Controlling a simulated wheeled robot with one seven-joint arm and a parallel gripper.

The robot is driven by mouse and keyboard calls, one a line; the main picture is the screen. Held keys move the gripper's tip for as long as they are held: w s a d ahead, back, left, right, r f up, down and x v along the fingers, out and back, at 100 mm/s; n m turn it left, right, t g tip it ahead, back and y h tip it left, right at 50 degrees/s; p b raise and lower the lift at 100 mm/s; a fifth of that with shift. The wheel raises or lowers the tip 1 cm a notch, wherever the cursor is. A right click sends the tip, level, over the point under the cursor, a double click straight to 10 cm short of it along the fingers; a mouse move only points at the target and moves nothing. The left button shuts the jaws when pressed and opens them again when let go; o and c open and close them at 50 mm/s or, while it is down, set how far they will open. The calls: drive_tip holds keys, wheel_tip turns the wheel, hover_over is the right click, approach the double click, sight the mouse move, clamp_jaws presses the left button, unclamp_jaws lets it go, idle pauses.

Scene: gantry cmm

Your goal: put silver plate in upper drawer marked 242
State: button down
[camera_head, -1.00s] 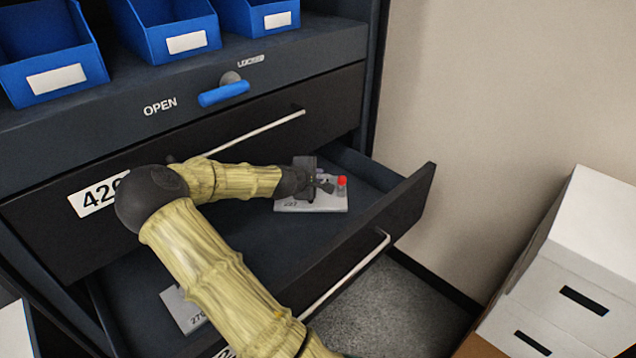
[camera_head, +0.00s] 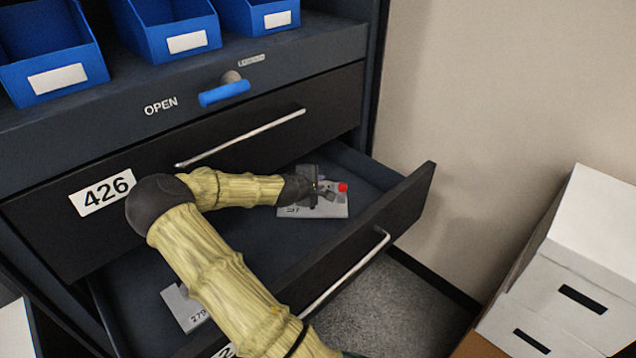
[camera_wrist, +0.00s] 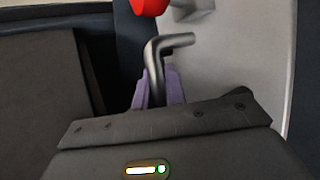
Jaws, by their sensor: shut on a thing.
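The silver plate (camera_head: 330,211) has a red knob (camera_head: 342,187) and a small printed number that I cannot read surely. It is in the open drawer (camera_head: 250,240), towards its right end; whether it touches the drawer floor is unclear. My gripper (camera_head: 318,190) is over the plate. In the wrist view the purple fingers (camera_wrist: 157,88) are shut on a bent dark metal rod (camera_wrist: 155,60) by the plate's grey face (camera_wrist: 245,60). The open drawer's front label is mostly hidden by my arm; only a 2 shows.
A second plate marked 279 (camera_head: 184,308) lies at the drawer's left end. Above is a closed drawer marked 426 (camera_head: 103,192). A blue lever (camera_head: 224,93) sits between OPEN and another label. Blue bins (camera_head: 180,30) stand on top. White boxes (camera_head: 570,270) are at right.

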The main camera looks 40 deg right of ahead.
drive_tip(key=shift+f+b, duration=0.45)
drive_tip(key=shift+f, duration=0.1)
drive_tip(key=c, duration=1.5)
unclamp_jaws()
drive_tip(key=shift+o, duration=0.2)
drive_tip(key=shift+r+p, duration=0.5)
drive_tip(key=shift+r, duration=0.1)
drive_tip(key=v, duration=1.2)
